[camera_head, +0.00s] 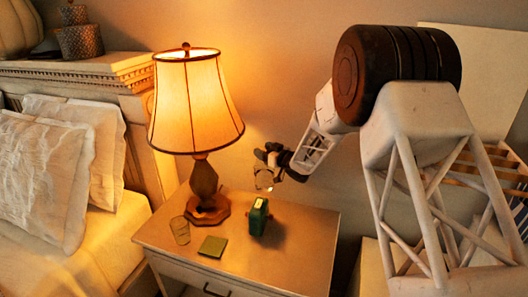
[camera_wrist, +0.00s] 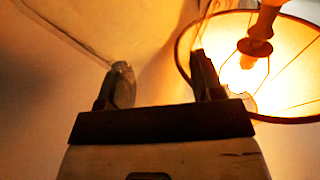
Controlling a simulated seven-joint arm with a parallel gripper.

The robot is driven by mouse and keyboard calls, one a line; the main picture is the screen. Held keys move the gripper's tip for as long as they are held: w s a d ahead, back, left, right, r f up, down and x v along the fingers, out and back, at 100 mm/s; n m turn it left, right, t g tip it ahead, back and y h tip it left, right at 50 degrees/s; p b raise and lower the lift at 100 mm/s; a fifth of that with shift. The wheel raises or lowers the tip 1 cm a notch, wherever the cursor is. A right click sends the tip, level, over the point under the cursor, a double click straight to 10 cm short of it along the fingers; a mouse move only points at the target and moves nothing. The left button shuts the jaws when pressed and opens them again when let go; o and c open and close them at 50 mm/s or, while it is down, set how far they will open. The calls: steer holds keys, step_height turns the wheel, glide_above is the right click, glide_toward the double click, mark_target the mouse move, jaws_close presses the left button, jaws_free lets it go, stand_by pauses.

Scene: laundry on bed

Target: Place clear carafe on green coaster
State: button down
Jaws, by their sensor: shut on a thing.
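My gripper (camera_head: 268,160) is raised above the nightstand, to the right of the lamp. It is shut on the clear carafe (camera_head: 264,181), a small see-through shape hanging below the fingers, well above the table top. The green coaster (camera_head: 212,246) is a flat green square lying bare on the nightstand, below and to the left of the carafe. In the wrist view, both fingers of my gripper (camera_wrist: 160,80) show with a gap between them. The carafe is hard to make out there, and its exact tilt cannot be told.
The nightstand (camera_head: 285,240) bears a lit lamp (camera_head: 197,105), a clear glass (camera_head: 180,230) left of the coaster, and a dark green boxy object (camera_head: 259,217) right of it. The lampshade also shows close by in the wrist view (camera_wrist: 290,65). A bed (camera_head: 90,245) stands at left.

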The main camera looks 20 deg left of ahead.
steer(key=shift+r, duration=0.1)
steer(key=shift+s+a+r+t, duration=0.3)
steer(key=shift+s+r, duration=0.2)
steer(key=shift+r, duration=0.05)
steer(key=s+a+r+m+t+h, duration=0.1)
steer(key=s+r+m+t+h, duration=0.5)
steer(key=s, duration=0.8)
steer(key=s+d+f+n+g+y, duration=0.1)
steer(key=s+f+n+g+y, duration=0.2)
steer(key=s, duration=0.9)
steer(key=s+d+f+n+g+y, duration=0.1)
steer(key=s+f+n+g+y, duration=0.2)
steer(key=s+f, duration=0.5)
steer(key=s+g, duration=0.1)
steer(key=s, duration=0.4)
steer(key=shift+s+d+n+g+y, duration=0.25)
steer(key=shift+d+n+g+y, duration=0.05)
steer(key=shift+d+n+g, duration=0.1)
steer(key=shift+w+a, duration=0.1)
steer(key=shift+a, duration=0.05)
steer(key=w+a+f, duration=0.1)
steer(key=w+a, duration=1)
steer(key=shift+a+f, duration=0.2)
steer(key=shift+f, duration=0.15)
